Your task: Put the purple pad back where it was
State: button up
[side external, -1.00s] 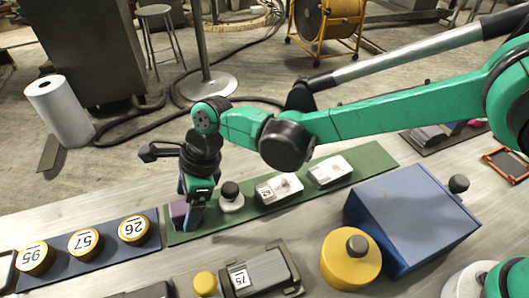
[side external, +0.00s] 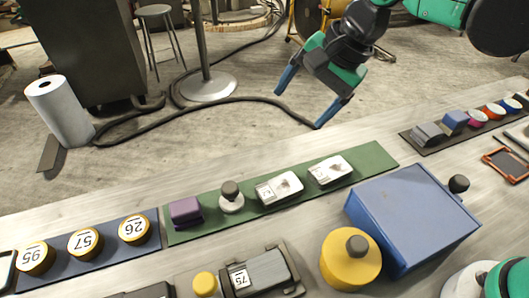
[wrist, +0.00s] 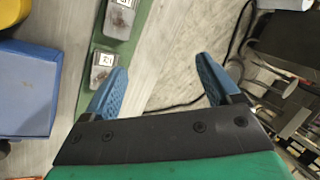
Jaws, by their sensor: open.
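The purple pad (side external: 186,212) sits at the left end of the green mat (side external: 365,160) in the side view, beside a small white item with a dark knob (side external: 231,197). My gripper (side external: 299,103) is open and empty, raised at the far side of the table, well to the right of the pad and apart from it. In the wrist view its two blue fingers (wrist: 160,88) are spread with nothing between them. The pad does not show in the wrist view.
Two white labelled blocks (side external: 279,188) (side external: 330,170) share the green mat. A blue mat (side external: 68,267) with yellow numbered discs lies left. A blue box (side external: 415,220) and yellow cylinder (side external: 350,258) stand in front. A dark strip (side external: 425,147) with several small coloured items lies at right.

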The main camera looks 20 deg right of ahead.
jog(key=s+d+f+n+t+h, duration=0.1)
jog(key=s+d+n, duration=0.2)
jog(key=d+n, duration=0.2)
jog(key=s+d+f+n+t+h, duration=0.1)
jog(key=s+d+n, duration=0.3)
jog(key=d, duration=0.6)
jog(key=shift+f+n+t+h, duration=0.35)
jog(key=shift+n+t+h, duration=0.35)
jog(key=shift+t, duration=0.1)
